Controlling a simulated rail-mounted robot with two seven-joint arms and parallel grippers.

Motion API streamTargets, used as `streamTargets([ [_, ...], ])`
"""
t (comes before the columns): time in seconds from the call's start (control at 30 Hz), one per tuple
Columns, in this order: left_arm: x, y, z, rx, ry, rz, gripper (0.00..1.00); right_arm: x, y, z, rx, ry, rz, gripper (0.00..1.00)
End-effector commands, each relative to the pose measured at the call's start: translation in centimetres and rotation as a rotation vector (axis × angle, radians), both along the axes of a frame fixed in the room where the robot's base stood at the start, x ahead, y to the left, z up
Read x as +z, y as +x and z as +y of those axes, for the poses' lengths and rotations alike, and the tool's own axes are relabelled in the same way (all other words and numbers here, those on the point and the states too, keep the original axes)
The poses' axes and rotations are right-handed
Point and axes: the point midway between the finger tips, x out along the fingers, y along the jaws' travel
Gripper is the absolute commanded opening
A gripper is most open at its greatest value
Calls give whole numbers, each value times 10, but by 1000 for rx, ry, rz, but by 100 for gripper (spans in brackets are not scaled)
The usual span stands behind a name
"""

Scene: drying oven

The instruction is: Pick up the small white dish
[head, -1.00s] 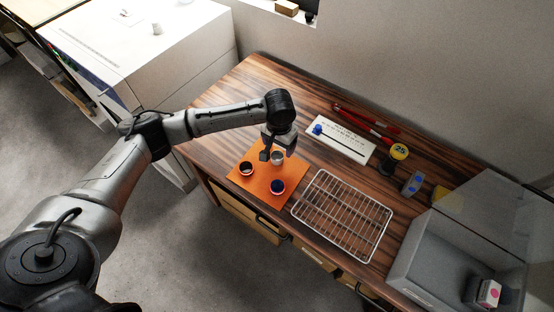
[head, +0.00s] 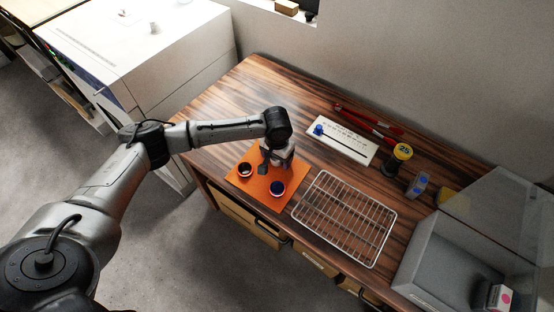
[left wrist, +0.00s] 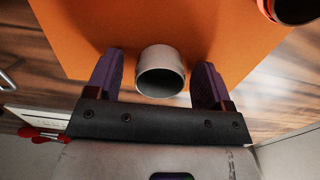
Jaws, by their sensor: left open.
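The small white dish (left wrist: 160,62) stands on the orange mat (left wrist: 222,45) in the left wrist view, its round opening showing. My left gripper (left wrist: 159,76) is open, with one dark finger on each side of the dish and a visible gap on both sides. In the head view the left gripper (head: 272,162) is low over the back of the orange mat (head: 262,194) and largely hides the white dish. My right gripper is not in view.
A wire rack (head: 345,218) lies right of the mat on the wooden table (head: 225,115). A white board with a blue knob (head: 341,139), red tool (head: 368,122) and yellow-topped container (head: 398,158) are behind. A grey open box (head: 440,262) stands at the right.

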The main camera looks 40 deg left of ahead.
Motion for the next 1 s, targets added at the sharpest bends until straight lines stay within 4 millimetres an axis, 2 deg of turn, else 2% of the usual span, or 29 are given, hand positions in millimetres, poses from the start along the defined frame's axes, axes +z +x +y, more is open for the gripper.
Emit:
streamTargets([
  [0.07, 1, 0, 0, 0, 0, 0, 75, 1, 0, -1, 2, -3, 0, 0],
  [0.6, 1, 0, 0, 0, 0, 0, 23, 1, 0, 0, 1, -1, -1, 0],
  [0.87, 2, 0, 0, 0, 0, -1, 22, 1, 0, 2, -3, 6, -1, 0],
  [1.0, 9, 0, 0, 0, 0, -1, 22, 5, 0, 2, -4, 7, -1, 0],
])
